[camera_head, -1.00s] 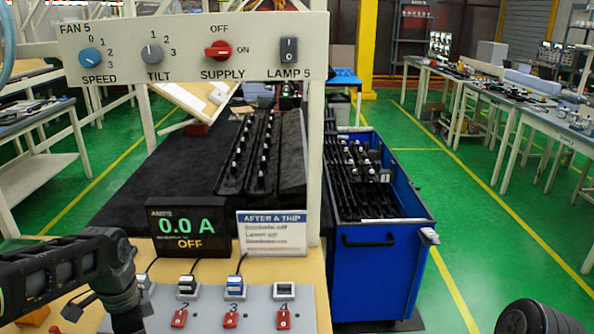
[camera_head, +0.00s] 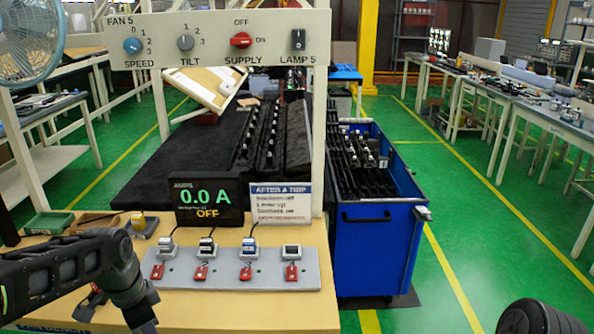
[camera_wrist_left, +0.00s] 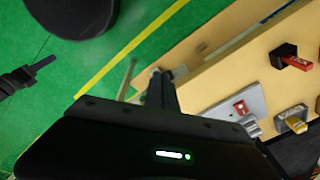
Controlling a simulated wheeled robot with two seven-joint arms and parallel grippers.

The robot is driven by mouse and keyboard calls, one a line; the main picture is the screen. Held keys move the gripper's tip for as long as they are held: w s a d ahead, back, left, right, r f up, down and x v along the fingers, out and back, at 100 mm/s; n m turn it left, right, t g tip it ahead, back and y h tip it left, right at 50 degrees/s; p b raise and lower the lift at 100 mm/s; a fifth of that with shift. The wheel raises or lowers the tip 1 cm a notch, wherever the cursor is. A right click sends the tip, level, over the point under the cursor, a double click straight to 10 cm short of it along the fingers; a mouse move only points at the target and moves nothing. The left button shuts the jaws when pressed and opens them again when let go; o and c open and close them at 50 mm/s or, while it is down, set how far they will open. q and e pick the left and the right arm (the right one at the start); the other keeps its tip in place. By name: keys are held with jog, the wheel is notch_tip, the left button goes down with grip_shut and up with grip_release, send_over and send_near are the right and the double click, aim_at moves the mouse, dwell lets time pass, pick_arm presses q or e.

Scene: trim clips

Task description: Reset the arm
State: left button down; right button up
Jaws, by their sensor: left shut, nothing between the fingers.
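My left arm reaches in from the lower left of the head view, its wrist bent down at the front left of the bench (camera_head: 255,313). In the left wrist view my left gripper (camera_wrist_left: 162,88) is shut and empty, apart from the plugs and red tags. The head view cuts off its fingertips at the lower edge. A grey strip (camera_head: 225,281) to the right of the arm carries several plug units and red tags (camera_head: 201,272). My right gripper is out of view; only a dark round part of me shows at the lower right.
A black display (camera_head: 207,201) reads 0.0 A, OFF, beside an "After a trip" card (camera_head: 281,201). An overhead panel (camera_head: 215,42) has knobs and a lamp switch. A fan (camera_head: 30,38) stands upper left.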

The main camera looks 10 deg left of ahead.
pick_arm(q)
jog(key=w+d+f+n+t+h, duration=0.1)
jog(key=w+d+f+n+t, duration=0.25)
jog(key=w+d+f, duration=0.25)
jog(key=s+d+f+n+h, duration=0.25)
jog(key=d+f+n, duration=0.35)
jog(key=d+f, duration=0.55)
jog(key=s+d+f+g, duration=0.2)
jog(key=s+d+f, duration=0.2)
jog(key=s+f, duration=0.3)
jog(key=s+d+f+n+g, duration=0.1)
jog(key=s+d+f, duration=0.4)
jog(key=s, duration=0.8)
notch_tip(320, 180, down, 4)
jog(key=shift+s+d+r+g, duration=0.25)
jog(key=shift+s+g, duration=0.15)
jog(key=shift+g, duration=0.35)
jog(key=shift+h, duration=0.25)
